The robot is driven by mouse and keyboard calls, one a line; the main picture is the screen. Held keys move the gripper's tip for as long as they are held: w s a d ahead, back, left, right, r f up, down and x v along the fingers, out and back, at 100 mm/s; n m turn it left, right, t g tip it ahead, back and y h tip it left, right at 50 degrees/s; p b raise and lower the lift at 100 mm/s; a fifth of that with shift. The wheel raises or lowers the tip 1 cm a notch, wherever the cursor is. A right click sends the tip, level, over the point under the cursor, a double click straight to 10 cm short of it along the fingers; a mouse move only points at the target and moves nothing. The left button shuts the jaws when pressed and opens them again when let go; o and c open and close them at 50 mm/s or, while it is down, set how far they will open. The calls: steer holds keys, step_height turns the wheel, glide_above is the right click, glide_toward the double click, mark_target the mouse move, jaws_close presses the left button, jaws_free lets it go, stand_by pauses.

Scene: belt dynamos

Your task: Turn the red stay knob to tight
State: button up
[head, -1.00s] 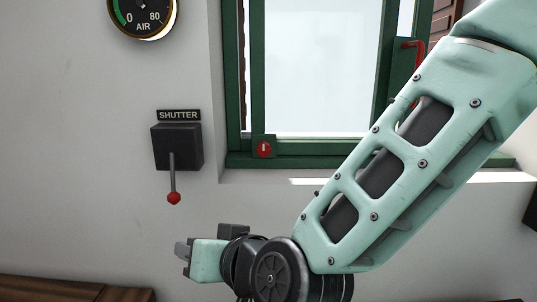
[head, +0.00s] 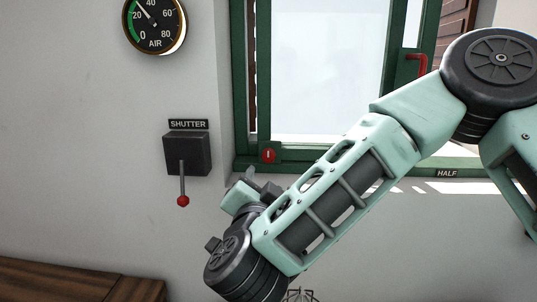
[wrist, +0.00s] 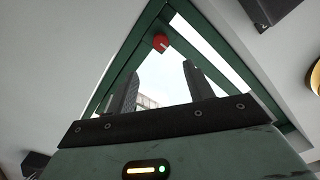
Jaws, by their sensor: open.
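The red stay knob (head: 268,156) sits on the lower left corner of the green window frame in the head view. It is round with a short pale mark that looks upright. In the wrist view the red knob (wrist: 161,41) shows beyond my fingers, near the corner of the frame, with its mark slanting. My gripper (wrist: 160,82) is open and empty, its two dark fingers apart below the knob in that view. In the head view my gripper (head: 262,180) is just below the knob, apart from it as far as I can tell, with its fingertips partly hidden.
A shutter box (head: 187,153) with a red-tipped lever hangs on the wall left of the window. An air gauge (head: 155,24) is above it. A red handle (head: 418,66) is on the window's right side. A wooden surface (head: 75,282) lies at lower left.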

mark_target(268, 158)
steer(key=w+p, duration=0.2)
steer(key=w, duration=0.5)
steer(key=w+p, duration=0.3)
steer(key=w, duration=0.3)
steer(key=shift+w+d, duration=0.2)
steer(key=shift+w, duration=0.15)
steer(key=c, duration=1)
